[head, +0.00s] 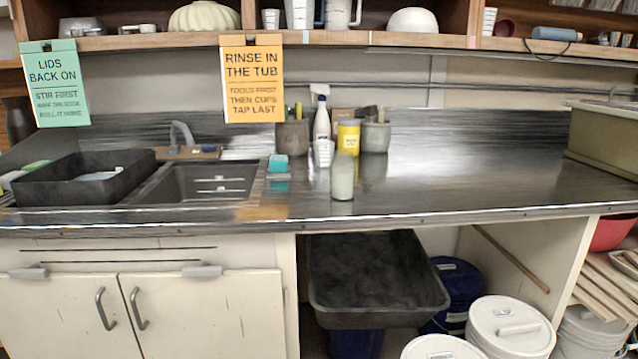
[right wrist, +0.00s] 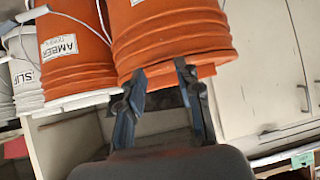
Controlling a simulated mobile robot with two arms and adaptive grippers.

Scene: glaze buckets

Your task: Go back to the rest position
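My right gripper (right wrist: 160,74) shows in the right wrist view with its two fingers spread apart and nothing visible held between them. An orange bucket (right wrist: 175,35) is just beyond the fingertips; I cannot tell whether they touch it. A second orange bucket (right wrist: 75,45), labelled AMBER, is to the left of it. A white bucket (right wrist: 27,75) with a partly visible SLIP label is at the left edge. Neither gripper shows in the head view, and my left gripper is in no view.
The counter (head: 480,170) holds a sink (head: 205,185), a black tray (head: 85,180) and a jar (head: 342,178). A dark tub (head: 375,275) sits in the opening below. White lidded buckets (head: 510,325) stand at lower right. Closed cabinet doors (head: 205,315) are at left.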

